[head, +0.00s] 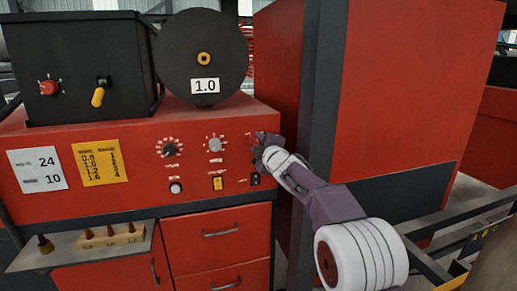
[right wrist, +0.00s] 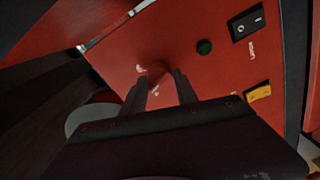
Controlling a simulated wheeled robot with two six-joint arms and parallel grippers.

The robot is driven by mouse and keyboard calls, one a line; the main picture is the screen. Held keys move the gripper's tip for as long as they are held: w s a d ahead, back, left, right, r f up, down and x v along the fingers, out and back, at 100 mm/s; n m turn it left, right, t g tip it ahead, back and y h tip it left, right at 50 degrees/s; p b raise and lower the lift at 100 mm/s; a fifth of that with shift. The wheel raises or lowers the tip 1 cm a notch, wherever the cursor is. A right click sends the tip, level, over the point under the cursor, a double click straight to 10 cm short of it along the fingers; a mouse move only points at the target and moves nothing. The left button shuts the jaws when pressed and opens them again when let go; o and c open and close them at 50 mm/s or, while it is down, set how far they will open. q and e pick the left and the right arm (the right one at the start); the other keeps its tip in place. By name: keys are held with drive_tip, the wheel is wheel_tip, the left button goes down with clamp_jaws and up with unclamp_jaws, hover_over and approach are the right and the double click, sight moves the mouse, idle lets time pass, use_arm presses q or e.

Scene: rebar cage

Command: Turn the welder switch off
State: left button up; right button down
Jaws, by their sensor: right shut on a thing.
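The red welder panel (head: 130,190) fills the left half of the head view. My right gripper (head: 260,152) is at the panel's right end, touching or very near its face. In the right wrist view, my right gripper's two dark fingers (right wrist: 160,88) are closed around a small reddish knob (right wrist: 157,74) on the panel, between white marks. The fingers hide most of the knob, so I cannot tell its exact setting. A black rocker switch (right wrist: 246,24) marked O and I sits apart from the fingers; it also shows in the head view (head: 255,179). My left gripper is out of view.
A green button (right wrist: 204,47) and a yellow switch (right wrist: 259,93) are near the fingers. Two dials (head: 215,145) lie left of my gripper. A black box (head: 75,70) and a spool (head: 180,60) stand on top. A tall red cabinet (head: 415,80) is on the right.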

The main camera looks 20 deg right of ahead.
drive_tip(key=n+b, duration=0.1)
drive_tip(key=n, duration=0.2)
drive_tip(key=shift+r, duration=0.1)
drive_tip(key=shift+n+b, duration=0.35)
drive_tip(key=shift+n, duration=0.75)
drive_tip(key=shift+r, duration=0.15)
drive_tip(key=c, duration=1.1)
unclamp_jaws()
drive_tip(key=shift+o, duration=0.7)
drive_tip(key=shift+w+f, duration=0.1)
drive_tip(key=shift+f, duration=0.1)
drive_tip(key=s+b, duration=0.2)
drive_tip(key=s, duration=0.7)
drive_tip(key=shift+r, duration=0.25)
